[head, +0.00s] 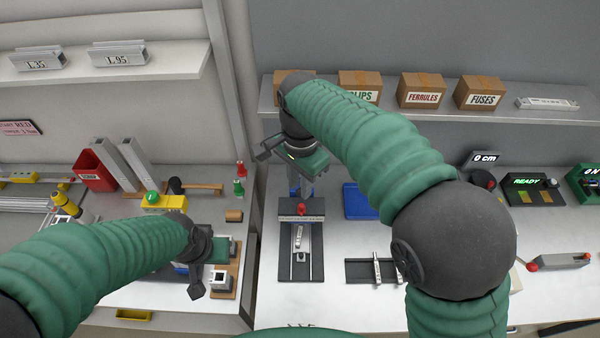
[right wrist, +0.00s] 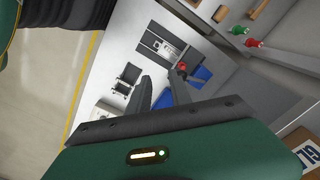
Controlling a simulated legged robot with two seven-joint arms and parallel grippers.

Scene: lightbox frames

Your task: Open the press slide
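The press (head: 315,262) stands on the white bench in the middle of the head view, a dark base with two light rails. A dark block with a red knob (head: 302,210) sits at its back end, and a small silver piece (head: 299,238) lies between the rails. The press also shows in the right wrist view (right wrist: 150,41), with its red knob (right wrist: 181,68). My right gripper (right wrist: 160,88) is above and behind the press, apart from it. Its fingers are spread and empty. My left gripper (head: 205,283) hangs over the left bench; its finger gap is unclear.
A blue bin (head: 358,201) stands right of the press, and a dark plate with silver pieces (head: 362,271) lies nearer. A shelf (head: 450,114) with labelled boxes runs behind. A grey post (head: 230,80) rises at the left. Clear bench lies in front of the press.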

